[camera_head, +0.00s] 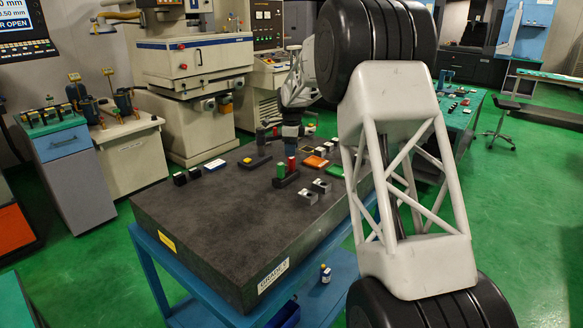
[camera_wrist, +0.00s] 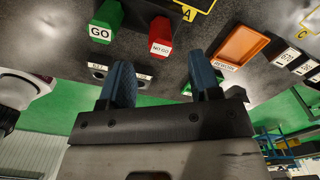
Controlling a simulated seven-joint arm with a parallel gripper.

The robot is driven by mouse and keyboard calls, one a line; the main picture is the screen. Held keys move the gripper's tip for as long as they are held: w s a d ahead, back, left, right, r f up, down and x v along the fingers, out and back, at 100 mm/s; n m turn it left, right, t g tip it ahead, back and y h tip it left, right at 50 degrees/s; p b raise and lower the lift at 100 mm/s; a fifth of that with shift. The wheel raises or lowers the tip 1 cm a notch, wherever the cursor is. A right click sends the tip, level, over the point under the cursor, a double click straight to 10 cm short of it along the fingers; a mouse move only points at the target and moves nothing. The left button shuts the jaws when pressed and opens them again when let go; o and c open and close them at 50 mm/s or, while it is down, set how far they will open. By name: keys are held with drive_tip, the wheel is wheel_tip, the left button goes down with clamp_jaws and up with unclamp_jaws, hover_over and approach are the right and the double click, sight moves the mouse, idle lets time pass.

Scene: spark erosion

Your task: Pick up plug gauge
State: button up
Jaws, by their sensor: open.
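In the wrist view a green piece marked GO (camera_wrist: 100,22) and a red piece marked NO GO (camera_wrist: 160,37) stand above the granite plate; I cannot tell for certain which item is the plug gauge. In the head view green (camera_head: 281,171) and red (camera_head: 291,164) cylinders stand upright on a dark block on the plate. My gripper (camera_wrist: 164,80) is open, its two blue fingers apart with nothing held. The red piece is beyond the gap between the fingers, and the green piece is beyond the left finger.
The granite plate (camera_head: 215,225) on a blue stand has bare room at its front left. An orange tray marked REWORK (camera_wrist: 240,46) lies beyond the right finger. A dark cylinder (camera_head: 260,136), metal blocks (camera_head: 308,198) and small black blocks (camera_head: 180,179) are also on the plate.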

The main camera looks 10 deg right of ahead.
sight(291, 164)
drive_tip(key=shift+f, duration=1.2)
drive_tip(key=shift+f, duration=2.65)
drive_tip(key=c, duration=1)
drive_tip(key=shift+r, duration=0.15)
drive_tip(key=shift+c, duration=0.2)
drive_tip(key=shift+r, duration=1.75)
drive_tip(key=s, duration=1)
drive_tip(key=s+d+r, duration=0.1)
drive_tip(key=s, duration=0.5)
drive_tip(key=shift+r, duration=0.1)
